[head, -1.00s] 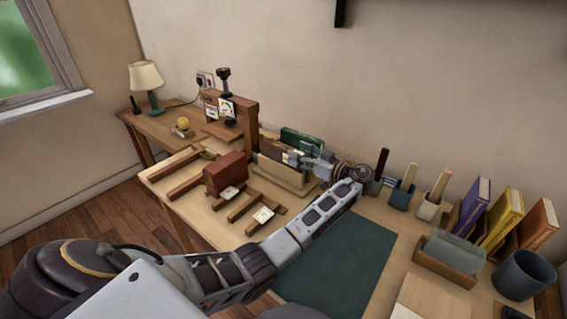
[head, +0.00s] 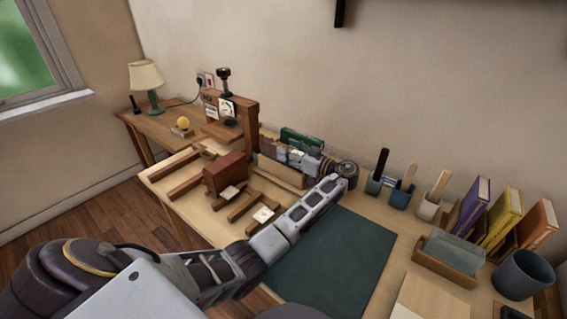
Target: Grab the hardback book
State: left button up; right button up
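A green book-like object (head: 301,139) stands at the wall end of the work table, behind a pale wooden holder (head: 282,174). I cannot tell whether it is the hardback book. My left gripper (head: 272,149) reaches in from the right, low over the holder and in front of the green object. Its fingers are small and partly merged with the things behind them, so I cannot tell whether they are open or touch anything. A red-brown block (head: 225,172), maybe a bound book, sits on wooden rails left of the holder. My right gripper is not in view.
A wooden press-like frame (head: 232,121) stands left of the holder. Tool cups (head: 401,195) stand by the wall. Purple, yellow and orange books (head: 502,217) stand at the right. A dark green mat (head: 330,262) lies bare beneath my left arm.

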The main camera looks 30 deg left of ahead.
pick_arm(q)
grip_shut()
jog(key=shift+r, duration=0.1)
dwell(0.4)
jog(key=shift+r, duration=0.65)
notch_tip(320, 180, up, 8)
jog(key=shift+f+p, duration=0.25)
jog(key=shift+p, duration=0.15)
jog(key=shift+r, duration=0.6)
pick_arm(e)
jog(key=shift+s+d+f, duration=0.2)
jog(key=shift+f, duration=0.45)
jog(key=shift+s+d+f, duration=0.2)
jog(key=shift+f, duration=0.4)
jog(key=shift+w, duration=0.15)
